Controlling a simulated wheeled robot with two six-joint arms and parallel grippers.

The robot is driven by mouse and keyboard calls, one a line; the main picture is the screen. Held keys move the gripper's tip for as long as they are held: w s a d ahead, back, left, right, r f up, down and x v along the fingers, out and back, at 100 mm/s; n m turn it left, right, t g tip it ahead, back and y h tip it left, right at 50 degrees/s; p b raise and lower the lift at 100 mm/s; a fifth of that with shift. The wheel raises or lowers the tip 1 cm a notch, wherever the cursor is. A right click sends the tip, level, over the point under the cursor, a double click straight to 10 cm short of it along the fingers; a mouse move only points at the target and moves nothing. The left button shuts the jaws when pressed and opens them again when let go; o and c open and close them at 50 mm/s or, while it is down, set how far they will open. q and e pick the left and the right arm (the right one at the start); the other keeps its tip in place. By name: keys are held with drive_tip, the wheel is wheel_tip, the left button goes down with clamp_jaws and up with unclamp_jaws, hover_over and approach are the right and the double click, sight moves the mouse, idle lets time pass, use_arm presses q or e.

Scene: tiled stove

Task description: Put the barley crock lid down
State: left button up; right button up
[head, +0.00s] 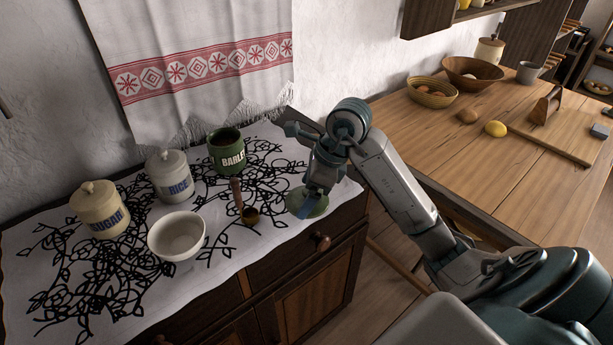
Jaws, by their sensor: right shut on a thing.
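The green barley crock (228,152) stands without its lid at the back of the cloth-covered cabinet top, its label facing me. My right gripper (313,190) is shut on the round green barley crock lid (303,206), to the right of the crock and near the front right edge of the cabinet. The gripper points down and partly covers the lid. I cannot tell whether the lid touches the cloth. My left gripper is not in view.
A white rice crock (170,174), a cream sugar crock (100,208) and a white bowl (176,238) stand to the left. A wooden-handled scoop (249,214) lies between bowl and lid. A wooden table (500,150) stands right. A towel (205,60) hangs behind.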

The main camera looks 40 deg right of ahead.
drive_tip(key=p, duration=0.2)
approach(296, 184)
drive_tip(key=a, duration=0.1)
drive_tip(key=s+a+f, duration=0.1)
drive_tip(key=a, duration=0.1)
drive_tip(key=shift+s+a, duration=0.2)
drive_tip(key=w, duration=0.1)
drive_tip(key=w+d+p, duration=0.1)
drive_tip(key=w, duration=0.1)
drive_tip(key=shift+d+f, duration=0.2)
drive_tip(key=shift+f, duration=0.75)
wheel_tip(296, 184, down, 2)
drive_tip(key=shift+f+p, duration=0.1)
drive_tip(key=shift+p, duration=0.65)
drive_tip(key=shift+f, duration=0.3)
drive_tip(key=o, duration=0.7)
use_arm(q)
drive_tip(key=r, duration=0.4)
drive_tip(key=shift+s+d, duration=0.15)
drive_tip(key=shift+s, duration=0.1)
use_arm(e)
drive_tip(key=shift+o, duration=0.6)
